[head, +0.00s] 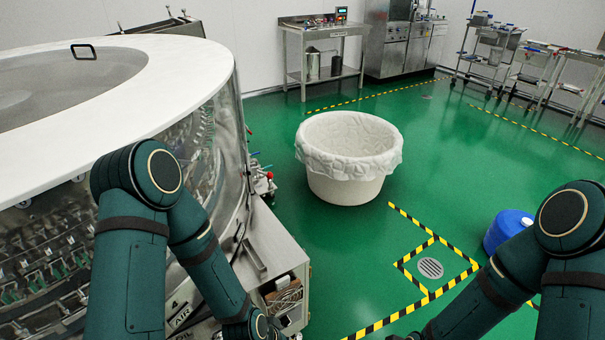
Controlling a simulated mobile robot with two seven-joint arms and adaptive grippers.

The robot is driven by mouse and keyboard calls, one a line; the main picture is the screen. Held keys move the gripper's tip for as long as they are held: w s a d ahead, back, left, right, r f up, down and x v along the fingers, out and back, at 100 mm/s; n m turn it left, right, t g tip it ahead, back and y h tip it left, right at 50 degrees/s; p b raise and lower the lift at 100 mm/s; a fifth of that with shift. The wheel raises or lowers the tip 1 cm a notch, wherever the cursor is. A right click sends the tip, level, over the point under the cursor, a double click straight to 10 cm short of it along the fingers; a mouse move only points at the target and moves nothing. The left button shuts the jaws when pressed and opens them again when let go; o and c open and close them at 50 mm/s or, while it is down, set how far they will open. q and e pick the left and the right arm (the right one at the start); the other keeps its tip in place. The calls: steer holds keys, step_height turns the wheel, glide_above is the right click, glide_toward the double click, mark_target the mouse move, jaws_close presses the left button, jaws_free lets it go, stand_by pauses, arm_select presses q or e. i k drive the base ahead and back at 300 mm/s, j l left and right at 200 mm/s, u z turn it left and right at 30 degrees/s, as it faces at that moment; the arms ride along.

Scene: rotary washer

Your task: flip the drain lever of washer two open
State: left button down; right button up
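A large round washer (150,100) with a white top rim and clear side wall fills the left of the head view. Small valve fittings with red parts (269,176) stick out from its right side; I cannot tell whether one is the drain lever, or which washer this is. My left arm (200,255) reaches down in front of the washer, and its gripper is below the picture edge. My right arm (490,295) comes in from the lower right and its gripper is also out of view.
A grey box with wiring (285,290) stands low beside the washer. A white lined tub (345,185) stands on the green floor. A blue container (505,230) is at the right, near a floor drain (430,268) edged with striped tape. Floor between tub and drain is clear.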

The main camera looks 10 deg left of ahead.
mark_target(270, 175)
steer(key=i+l+z, duration=0.25)
steer(key=i, duration=0.4)
steer(key=i+z, duration=0.25)
steer(key=i, duration=0.35)
steer(key=i+l+u, duration=0.15)
steer(key=i+u, duration=0.35)
steer(key=i+l+u, duration=0.3)
steer(key=u, duration=0.2)
steer(key=i+l+u, duration=0.45)
steer(key=k+l, duration=0.05)
